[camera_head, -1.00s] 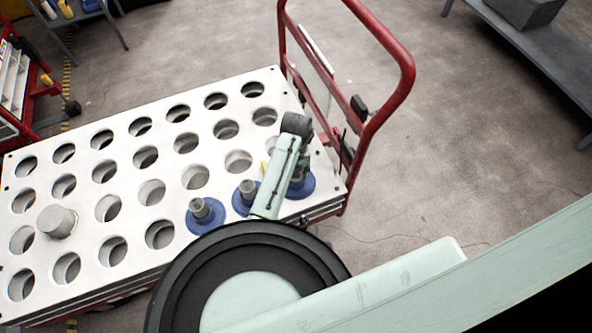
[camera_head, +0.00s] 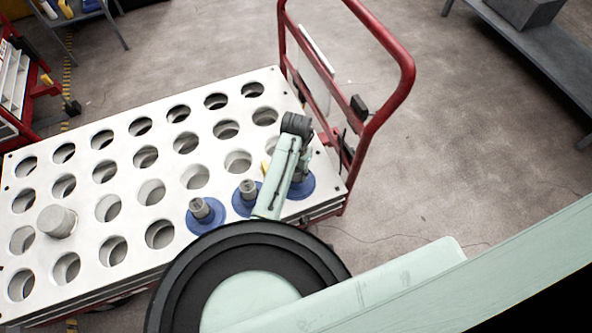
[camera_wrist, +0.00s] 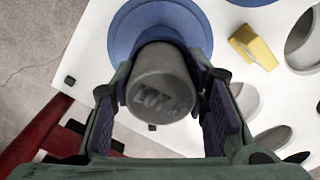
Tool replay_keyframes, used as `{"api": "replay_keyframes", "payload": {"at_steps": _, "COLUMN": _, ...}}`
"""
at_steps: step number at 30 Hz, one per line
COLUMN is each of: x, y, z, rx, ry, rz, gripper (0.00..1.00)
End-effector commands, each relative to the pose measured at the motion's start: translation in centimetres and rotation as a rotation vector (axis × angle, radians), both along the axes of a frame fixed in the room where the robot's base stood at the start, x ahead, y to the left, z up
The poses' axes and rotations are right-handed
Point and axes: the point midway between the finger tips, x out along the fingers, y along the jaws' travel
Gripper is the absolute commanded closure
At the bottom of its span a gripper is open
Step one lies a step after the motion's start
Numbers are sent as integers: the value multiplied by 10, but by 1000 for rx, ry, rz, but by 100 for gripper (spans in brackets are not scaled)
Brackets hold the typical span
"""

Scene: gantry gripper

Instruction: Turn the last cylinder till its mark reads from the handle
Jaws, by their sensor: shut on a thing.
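The last cylinder is a grey peg (camera_wrist: 160,82) on a round blue base (camera_wrist: 140,22), at the handle end of the cart. Raised lettering that looks like "LOT" and a further character shows on its end in the wrist view, tilted slightly down to the right. My gripper (camera_wrist: 162,100) is shut on this peg, one dark pad on each side. In the head view my gripper (camera_head: 302,165) hides most of the peg, and part of the blue base (camera_head: 304,187) shows. The red handle (camera_head: 402,85) rises at the cart's right end.
Two similar cylinders, one near (camera_head: 247,188) and one further left (camera_head: 200,208), stand in the same row. A plain grey cylinder (camera_head: 57,221) stands at the left. A yellow block (camera_wrist: 253,47) lies close by. The white plate (camera_head: 205,145) has several empty holes.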

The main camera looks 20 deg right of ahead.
Motion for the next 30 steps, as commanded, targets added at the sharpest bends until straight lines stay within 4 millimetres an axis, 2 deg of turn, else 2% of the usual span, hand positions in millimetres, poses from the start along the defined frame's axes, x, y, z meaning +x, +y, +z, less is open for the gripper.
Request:
{"api": "replay_keyframes", "payload": {"at_steps": 3, "x": 0, "y": 0, "z": 1, "rx": 0, "ry": -1, "rz": -62, "gripper": 100}}
{"api": "replay_keyframes", "payload": {"at_steps": 8, "x": 0, "y": 0, "z": 1, "rx": 0, "ry": -1, "rz": -67, "gripper": 100}}
{"api": "replay_keyframes", "payload": {"at_steps": 9, "x": 0, "y": 0, "z": 1, "rx": 0, "ry": -1, "rz": -67, "gripper": 59}}
{"api": "replay_keyframes", "payload": {"at_steps": 18, "x": 0, "y": 0, "z": 0, "rx": 1, "ry": -1, "rz": -65, "gripper": 39}}
{"api": "replay_keyframes", "payload": {"at_steps": 20, "x": 0, "y": 0, "z": 0, "rx": 1, "ry": -1, "rz": -65, "gripper": 36}}
{"api": "replay_keyframes", "payload": {"at_steps": 30, "x": 0, "y": 0, "z": 3, "rx": 0, "ry": 0, "rz": -65, "gripper": 36}}
